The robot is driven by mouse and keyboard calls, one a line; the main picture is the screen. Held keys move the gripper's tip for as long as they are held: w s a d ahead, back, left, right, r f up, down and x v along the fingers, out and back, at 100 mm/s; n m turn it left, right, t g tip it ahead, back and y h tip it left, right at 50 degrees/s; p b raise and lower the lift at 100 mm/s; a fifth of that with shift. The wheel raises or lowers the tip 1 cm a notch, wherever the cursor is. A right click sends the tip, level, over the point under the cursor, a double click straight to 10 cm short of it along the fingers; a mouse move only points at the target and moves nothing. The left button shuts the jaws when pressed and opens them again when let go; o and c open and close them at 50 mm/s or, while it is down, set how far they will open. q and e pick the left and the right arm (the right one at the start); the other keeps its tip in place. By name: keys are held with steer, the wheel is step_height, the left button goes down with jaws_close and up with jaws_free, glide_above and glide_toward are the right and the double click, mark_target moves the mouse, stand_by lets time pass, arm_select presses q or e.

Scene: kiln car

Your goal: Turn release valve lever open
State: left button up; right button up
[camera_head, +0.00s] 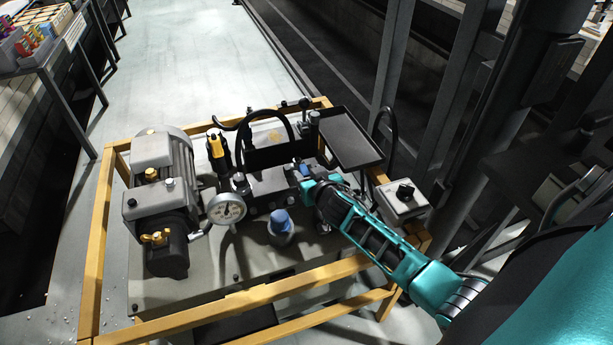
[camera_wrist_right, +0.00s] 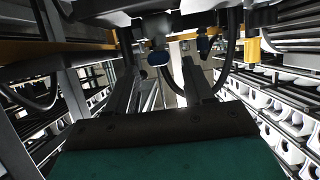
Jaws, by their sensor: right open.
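The hydraulic unit's valve block (camera_head: 268,190) sits in the middle of a yellow-framed unit. A small blue part (camera_head: 305,170), possibly the release valve lever's knob, shows at the block's right end. My right gripper (camera_head: 304,186) is right beside it, reaching in from the right. In the right wrist view a dark blue rounded knob (camera_wrist_right: 158,58) shows beyond and between the fingers of the open right gripper (camera_wrist_right: 160,85). I cannot tell whether either finger touches it. The lever's arm is mostly hidden. My left gripper is not in view.
A motor (camera_head: 163,150) and pressure gauge (camera_head: 226,208) stand left of the block. A blue-capped part (camera_head: 281,222) stands in front. A dark tray (camera_head: 348,138) and a switch box (camera_head: 404,196) lie to the right. Yellow rails (camera_head: 240,302) border the unit.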

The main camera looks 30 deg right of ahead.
mark_target(301, 167)
steer(key=shift+x, duration=1.1)
steer(key=shift+c, duration=0.5)
jaws_close()
